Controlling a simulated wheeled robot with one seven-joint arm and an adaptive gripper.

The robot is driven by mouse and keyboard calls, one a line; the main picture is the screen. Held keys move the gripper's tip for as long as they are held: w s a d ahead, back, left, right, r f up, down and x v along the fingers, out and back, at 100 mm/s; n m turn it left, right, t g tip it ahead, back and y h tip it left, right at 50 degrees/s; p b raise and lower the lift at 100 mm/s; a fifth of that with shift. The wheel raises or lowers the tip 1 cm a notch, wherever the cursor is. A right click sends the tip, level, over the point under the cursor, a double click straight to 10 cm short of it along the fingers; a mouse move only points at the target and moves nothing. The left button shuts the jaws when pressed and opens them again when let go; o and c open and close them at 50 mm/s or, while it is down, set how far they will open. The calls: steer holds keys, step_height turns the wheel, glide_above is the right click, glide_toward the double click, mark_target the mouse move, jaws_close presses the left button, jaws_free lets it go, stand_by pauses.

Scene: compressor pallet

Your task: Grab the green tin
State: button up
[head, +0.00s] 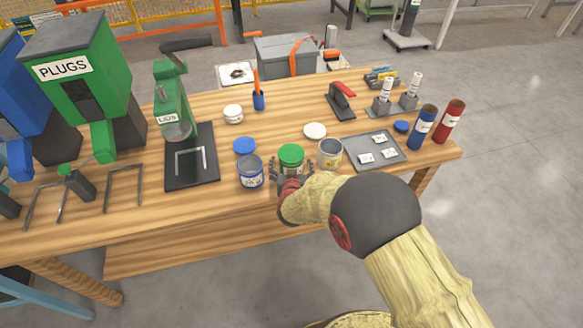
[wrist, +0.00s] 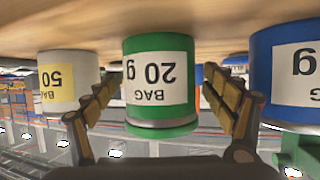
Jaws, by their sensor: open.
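The green tin (head: 291,157) stands upright on the wooden table near its front edge, with a green lid and a pale label. In the wrist view, which is upside down, the green tin (wrist: 160,112) is in the middle, its label reading "BAG 20 g". My gripper (head: 288,179) is at the front of the tin. In the wrist view my gripper (wrist: 160,80) is open, with one finger on each side of the tin. Gaps show between the fingers and the tin's sides. My gripper hides the tin's lower front in the head view.
A blue tin (head: 251,172) stands close on the left and a grey-white tin with a yellow label (head: 330,153) close on the right. A blue lid (head: 244,146) and a white lid (head: 315,130) lie behind. A grey tray (head: 391,141) lies farther right.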

steer(key=shift+w+f, duration=0.15)
steer(key=shift+w, duration=0.3)
steer(key=shift+c, duration=0.5)
steer(key=c, duration=1.1)
steer(key=shift+c, duration=0.5)
